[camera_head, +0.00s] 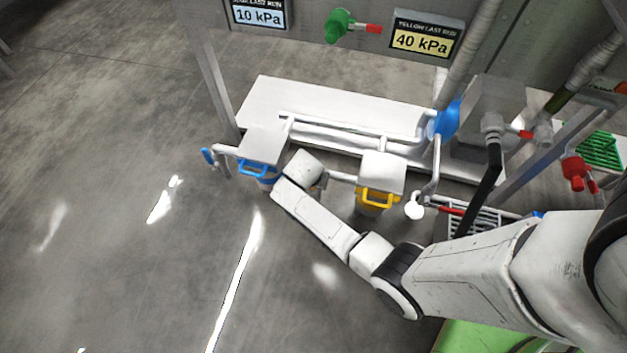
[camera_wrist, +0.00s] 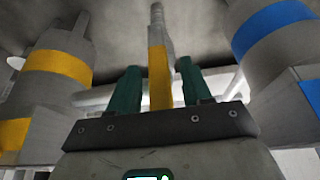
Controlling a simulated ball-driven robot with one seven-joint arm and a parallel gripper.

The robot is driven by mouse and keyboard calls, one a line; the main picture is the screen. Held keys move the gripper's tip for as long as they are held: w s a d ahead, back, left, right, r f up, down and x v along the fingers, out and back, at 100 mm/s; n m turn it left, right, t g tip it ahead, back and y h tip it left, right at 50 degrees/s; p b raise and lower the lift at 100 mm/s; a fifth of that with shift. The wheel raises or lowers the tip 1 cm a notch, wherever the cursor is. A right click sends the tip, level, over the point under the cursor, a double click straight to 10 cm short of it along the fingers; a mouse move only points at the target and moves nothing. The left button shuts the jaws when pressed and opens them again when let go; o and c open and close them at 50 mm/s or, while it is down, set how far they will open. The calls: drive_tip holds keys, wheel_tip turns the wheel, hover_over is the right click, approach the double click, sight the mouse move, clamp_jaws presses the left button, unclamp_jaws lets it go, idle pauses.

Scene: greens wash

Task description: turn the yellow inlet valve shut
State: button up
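The yellow inlet valve's lever (camera_wrist: 159,78) shows in the wrist view as a yellow sleeve on a grey stem, upright in the picture. My gripper (camera_wrist: 158,70) has its two green fingers on either side of the lever. Narrow gaps show between the fingers and the sleeve, so it looks open around the lever. In the head view my wrist hides the fingers and most of the valve. The yellow-banded filter housing (camera_head: 371,206) stands just right of my wrist; it also shows at left in the wrist view (camera_wrist: 57,68).
A blue-banded housing (camera_head: 264,146) stands close left of my wrist, with a blue valve lever (camera_head: 207,157) beyond it. White pipes (camera_head: 340,137) run behind. A yellow gauge sign reads 40 kPa (camera_head: 424,40). Red-handled valves (camera_head: 574,172) are at right. Floor at left is clear.

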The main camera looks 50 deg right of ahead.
clamp_jaws()
drive_tip(key=shift+s, duration=0.1)
idle(0.4)
drive_tip(key=shift+s+d+f+m+t+y+p, duration=0.1)
drive_tip(key=shift+s+d+m+t+y+p, duration=0.1)
drive_tip(key=shift+s+t+p, duration=0.4)
drive_tip(key=shift+s+d+f+m+t+y+p, duration=0.2)
drive_tip(key=shift+s+t, duration=0.2)
drive_tip(key=shift+t, duration=0.4)
drive_tip(key=shift+s+d+f+m+t+y+p, duration=0.1)
drive_tip(key=shift+s+d+t+y+p, duration=0.1)
drive_tip(key=shift+s+t+p, duration=0.4)
drive_tip(key=shift+w, duration=0.1)
drive_tip(key=shift+o, duration=0.2)
unclamp_jaws()
